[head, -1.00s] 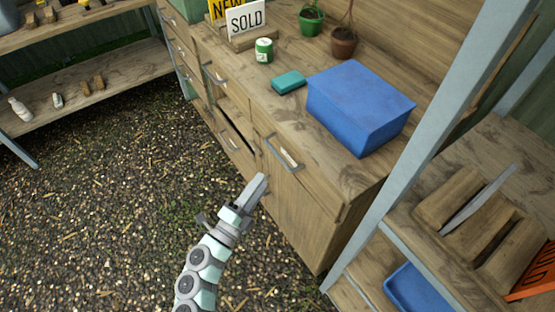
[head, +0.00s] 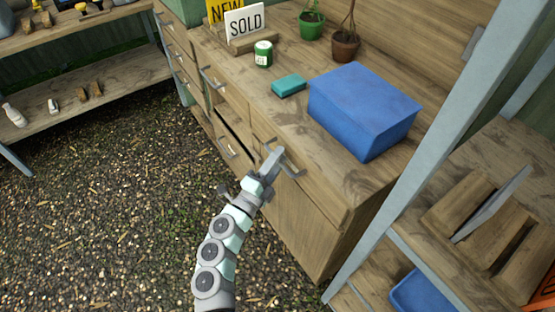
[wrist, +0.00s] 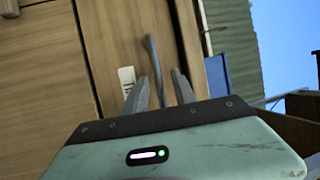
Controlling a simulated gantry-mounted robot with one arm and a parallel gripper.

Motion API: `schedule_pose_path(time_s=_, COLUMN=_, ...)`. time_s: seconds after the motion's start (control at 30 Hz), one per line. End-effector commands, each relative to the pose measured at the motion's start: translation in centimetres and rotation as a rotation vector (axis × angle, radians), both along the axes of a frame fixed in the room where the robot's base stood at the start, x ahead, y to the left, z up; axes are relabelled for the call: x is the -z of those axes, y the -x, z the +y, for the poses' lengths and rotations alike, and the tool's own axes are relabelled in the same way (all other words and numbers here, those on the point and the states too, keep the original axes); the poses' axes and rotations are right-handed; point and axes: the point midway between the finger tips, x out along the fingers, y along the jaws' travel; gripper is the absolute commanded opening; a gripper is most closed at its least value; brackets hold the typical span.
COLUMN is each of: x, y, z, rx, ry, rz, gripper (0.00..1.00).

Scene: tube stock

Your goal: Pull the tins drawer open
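The wooden cabinet has a drawer front (head: 318,187) at its near right end with a grey bar handle (head: 292,168); the handle also shows in the wrist view (wrist: 152,62). A small white label (wrist: 127,78) is on the front beside the handle, too small to read, so I cannot confirm this is the tins drawer. The drawer looks shut. My gripper (head: 273,161) is at this handle. In the wrist view my gripper (wrist: 160,88) has its two fingers apart, with the handle bar between them. I see no clear grip on it.
A blue box (head: 362,105), a teal block (head: 289,85), a green tin (head: 263,53) and a SOLD sign (head: 244,22) stand on the countertop. Other handles are further left (head: 211,80). A shelf post (head: 430,120) rises at right. The gravel floor in front is clear.

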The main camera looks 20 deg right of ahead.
Motion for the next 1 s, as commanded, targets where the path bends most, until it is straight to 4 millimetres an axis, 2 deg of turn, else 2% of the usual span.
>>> schedule_pose_path(time_s=0.07, x=0.01, y=-0.01, z=0.03, rx=-0.001, ry=0.0, rz=0.0, gripper=0.31)
schedule_pose_path(time_s=0.43, x=0.02, y=0.01, z=0.04, rx=0.0, ry=0.0, rz=0.0, gripper=0.01)
schedule_pose_path(time_s=1.0, x=0.01, y=0.01, z=0.04, rx=0.0, ry=0.0, rz=0.0, gripper=0.0)
